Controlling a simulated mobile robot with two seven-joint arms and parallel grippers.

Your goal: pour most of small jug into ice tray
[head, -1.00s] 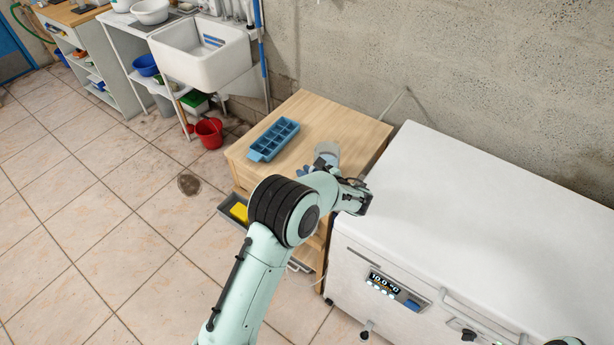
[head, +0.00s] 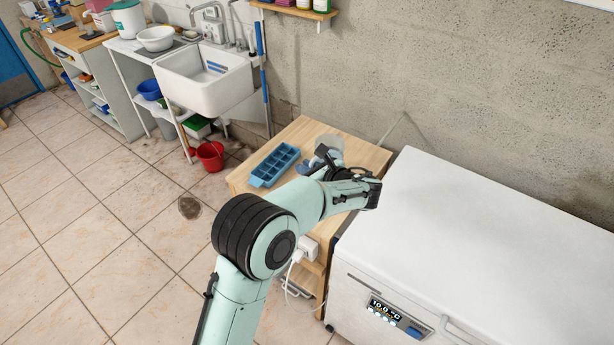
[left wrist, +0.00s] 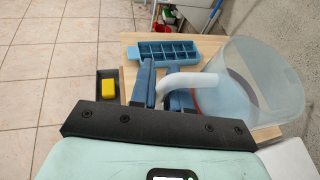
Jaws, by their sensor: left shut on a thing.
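The blue ice tray (head: 274,165) lies on the wooden cabinet top, left of my left gripper. Its several compartments also show in the left wrist view (left wrist: 168,51). The small jug (head: 330,144) is clear with a white handle and is partly hidden behind my gripper. In the left wrist view the jug (left wrist: 252,80) is large at the right, with a reddish line on its wall. My left gripper (head: 318,160) is shut on the jug's handle, and its blue fingers (left wrist: 163,92) show there. The jug looks roughly upright, beside the tray and not over it. My right gripper is out of view.
The wooden cabinet top (head: 305,130) has free room behind the tray. A white chest freezer (head: 480,230) stands close on the right, and the concrete wall is behind. A dark drawer or tray with a yellow sponge (left wrist: 118,88) sits left of the cabinet top.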

